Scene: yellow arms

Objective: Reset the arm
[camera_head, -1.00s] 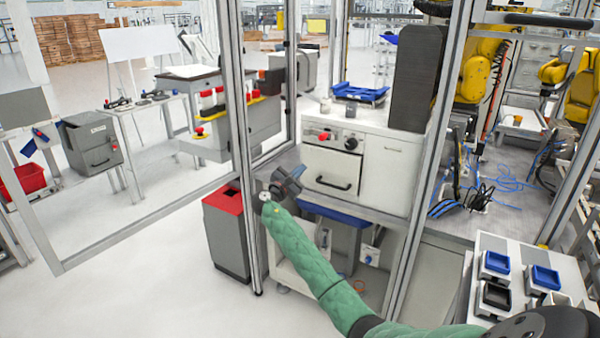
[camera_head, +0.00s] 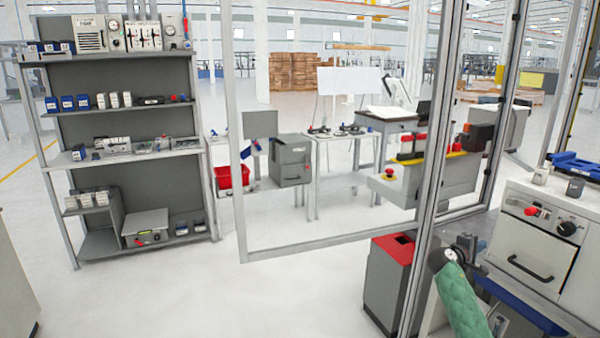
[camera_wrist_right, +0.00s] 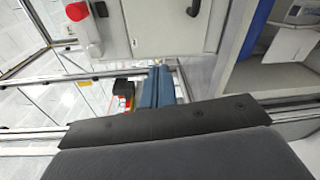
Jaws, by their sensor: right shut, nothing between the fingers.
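My right arm (camera_head: 461,302), in a green quilted sleeve, comes up from the bottom right of the head view. Its dark gripper (camera_head: 468,243) is beside the metal frame post, in front of the white cabinet. In the right wrist view the two blue-grey fingers (camera_wrist_right: 164,86) lie together, shut and empty. My left arm and gripper do not show.
A metal frame post (camera_head: 432,170) stands just left of my right arm. A grey bin with a red top (camera_head: 385,295) is beside it. The white cabinet (camera_head: 530,250) is close on the right. A shelf (camera_head: 125,150) stands far left. The middle floor is clear.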

